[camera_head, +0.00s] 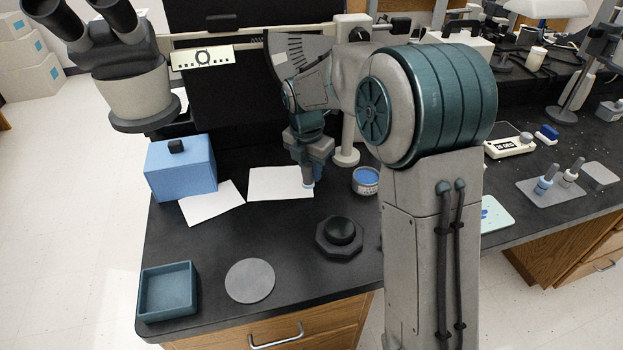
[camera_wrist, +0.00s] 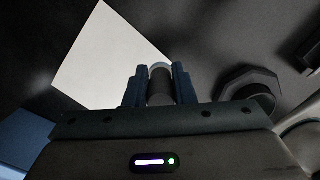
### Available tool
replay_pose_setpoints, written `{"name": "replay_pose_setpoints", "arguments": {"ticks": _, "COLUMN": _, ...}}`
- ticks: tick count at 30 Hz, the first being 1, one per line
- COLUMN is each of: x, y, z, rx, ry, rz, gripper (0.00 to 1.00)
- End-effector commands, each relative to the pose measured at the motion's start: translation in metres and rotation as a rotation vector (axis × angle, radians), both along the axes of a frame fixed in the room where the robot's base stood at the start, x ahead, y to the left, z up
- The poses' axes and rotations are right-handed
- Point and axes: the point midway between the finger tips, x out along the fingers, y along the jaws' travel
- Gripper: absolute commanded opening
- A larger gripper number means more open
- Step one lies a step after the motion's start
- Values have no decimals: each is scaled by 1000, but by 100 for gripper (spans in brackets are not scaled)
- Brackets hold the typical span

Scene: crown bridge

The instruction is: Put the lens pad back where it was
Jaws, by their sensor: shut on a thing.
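My gripper (camera_head: 307,165) points down over the right end of a white sheet (camera_head: 262,184) on the dark bench. It is shut on a small grey cylinder with a pale end, which I take to be the lens pad (camera_head: 308,184). In the wrist view, the held lens pad (camera_wrist: 160,86) sits upright between the two blue fingers (camera_wrist: 160,92). Its lower part is partly hidden by the gripper. I cannot tell whether its pale end touches the sheet.
A round blue-topped tin (camera_head: 366,181) stands just right of my gripper. A black octagonal stand (camera_head: 338,249) is in front. A blue box (camera_head: 181,170), second sheet (camera_head: 213,205), microscope (camera_head: 133,92), grey disc (camera_head: 250,281) and teal tray (camera_head: 167,291) lie left.

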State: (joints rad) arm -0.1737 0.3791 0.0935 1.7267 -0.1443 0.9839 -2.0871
Motion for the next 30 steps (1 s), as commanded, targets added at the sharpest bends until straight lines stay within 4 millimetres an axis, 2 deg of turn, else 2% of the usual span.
{"name": "replay_pose_setpoints", "arguments": {"ticks": 3, "x": -1, "y": 0, "z": -21, "rx": -1, "ry": 4, "rz": 1, "gripper": 0}}
{"name": "replay_pose_setpoints", "arguments": {"ticks": 6, "x": -1, "y": 0, "z": -32, "rx": -1, "ry": 2, "rz": 1, "gripper": 0}}
{"name": "replay_pose_setpoints", "arguments": {"ticks": 16, "x": 0, "y": 0, "z": -34, "rx": 0, "ry": 0, "rz": 1, "gripper": 0}}
{"name": "replay_pose_setpoints", "arguments": {"ticks": 17, "x": 0, "y": 0, "z": -34, "rx": 0, "ry": 0, "rz": 1, "gripper": 26}}
{"name": "replay_pose_setpoints", "arguments": {"ticks": 19, "x": 0, "y": 0, "z": -34, "rx": 0, "ry": 0, "rz": 1, "gripper": 45}}
{"name": "replay_pose_setpoints", "arguments": {"ticks": 27, "x": 0, "y": 0, "z": -33, "rx": 0, "ry": 0, "rz": 1, "gripper": 45}}
{"name": "replay_pose_setpoints", "arguments": {"ticks": 30, "x": 0, "y": 0, "z": -27, "rx": 0, "ry": -1, "rz": 1, "gripper": 45}}
